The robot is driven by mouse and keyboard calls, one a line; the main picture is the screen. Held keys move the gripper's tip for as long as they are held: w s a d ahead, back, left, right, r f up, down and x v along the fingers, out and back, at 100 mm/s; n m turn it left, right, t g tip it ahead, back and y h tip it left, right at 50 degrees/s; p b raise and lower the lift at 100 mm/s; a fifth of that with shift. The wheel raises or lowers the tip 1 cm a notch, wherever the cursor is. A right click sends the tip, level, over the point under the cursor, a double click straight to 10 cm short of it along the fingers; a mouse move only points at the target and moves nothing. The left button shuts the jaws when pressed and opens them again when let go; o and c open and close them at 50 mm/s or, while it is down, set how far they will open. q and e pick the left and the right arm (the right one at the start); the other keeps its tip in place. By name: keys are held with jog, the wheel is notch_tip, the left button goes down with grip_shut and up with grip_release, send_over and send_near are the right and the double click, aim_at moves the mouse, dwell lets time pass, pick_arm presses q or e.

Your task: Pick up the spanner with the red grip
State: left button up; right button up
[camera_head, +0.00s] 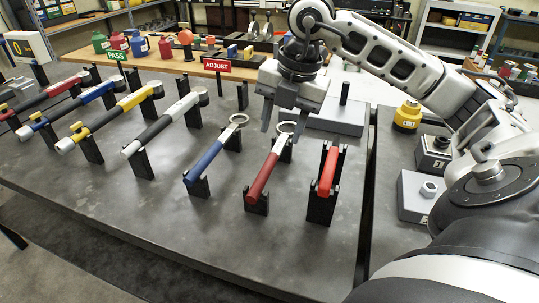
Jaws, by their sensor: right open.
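The spanner with the dark red grip (262,180) rests on black stands on the grey bench, with its pale shaft and ring end (287,127) pointing away to the back. My right gripper (284,122) is open with its fingers pointing down at the ring end. The fingertips appear close to the ring, one to each side in the picture; I cannot tell their height above it. A spanner with a blue grip (205,164) lies on stands to the left. A brighter red tool (328,172) sits on a black stand to the right. My left gripper is out of view.
Several torque wrenches lie on stands at the left, including a white-handled one (161,127). PASS (117,55) and ADJUST (217,65) signs stand behind. A grey block with a black post (338,115) is right of the gripper. The bench front is clear.

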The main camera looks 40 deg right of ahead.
aim_at(271, 160)
jog(key=f, duration=0.2)
jog(key=w+f, duration=0.1)
jog(key=f, duration=0.2)
jog(key=a+f, duration=0.1)
jog(key=f, duration=0.1)
jog(key=shift+w+f+p, duration=0.2)
jog(key=shift+f+p, duration=0.05)
jog(key=shift+p, duration=0.15)
grip_shut()
